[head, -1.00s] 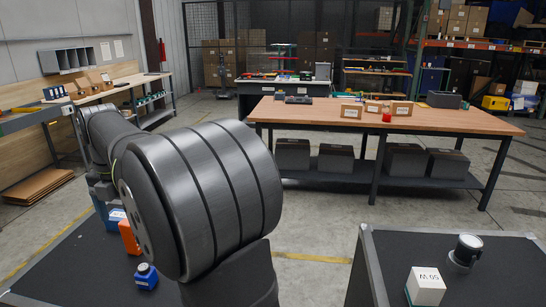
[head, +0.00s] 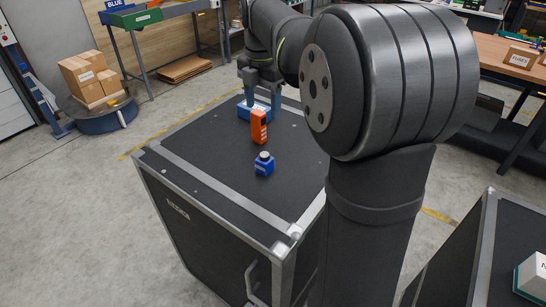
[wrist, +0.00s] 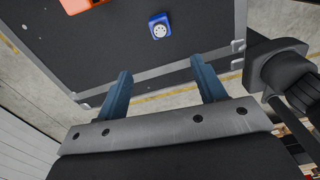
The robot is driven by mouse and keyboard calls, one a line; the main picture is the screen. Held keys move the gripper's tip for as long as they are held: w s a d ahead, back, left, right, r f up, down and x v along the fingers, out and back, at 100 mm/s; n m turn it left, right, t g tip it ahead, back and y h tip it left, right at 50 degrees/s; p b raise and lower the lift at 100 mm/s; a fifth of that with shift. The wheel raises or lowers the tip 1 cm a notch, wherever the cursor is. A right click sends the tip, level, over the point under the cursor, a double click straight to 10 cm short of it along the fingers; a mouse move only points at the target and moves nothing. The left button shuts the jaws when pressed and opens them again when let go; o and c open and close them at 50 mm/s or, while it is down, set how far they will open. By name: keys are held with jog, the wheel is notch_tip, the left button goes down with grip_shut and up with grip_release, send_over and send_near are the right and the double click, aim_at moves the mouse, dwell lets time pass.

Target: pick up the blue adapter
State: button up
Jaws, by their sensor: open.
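The blue adapter (head: 264,166) is a small blue block with a round, dark, pale-topped part. It stands upright on a black case top (head: 215,165), nearest me in a short row. In the wrist view the adapter (wrist: 159,27) lies beyond the fingertips, with a pale round face. My gripper (head: 262,103) is at the far side of the case, open and apart from the adapter. In the wrist view my gripper (wrist: 161,82) has nothing between its fingers. An orange block (head: 259,127) stands between gripper and adapter in the head view.
The orange block also shows in the wrist view (wrist: 80,4). The case has raised metal edges. Another case with a white box (head: 533,274) stands at right. The case top left of the row is clear.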

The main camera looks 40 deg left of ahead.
jog(key=m, duration=1.7)
send_near(264, 154)
jog(key=f, duration=0.7)
jog(key=shift+w+f, duration=0.15)
jog(key=shift+w, duration=0.2)
jog(key=f, duration=0.4)
jog(key=shift+s+d, duration=0.15)
jog(key=shift+s, duration=0.25)
jog(key=shift+f, duration=0.65)
jog(key=c, duration=1.1)
jog(key=shift+r, duration=0.1)
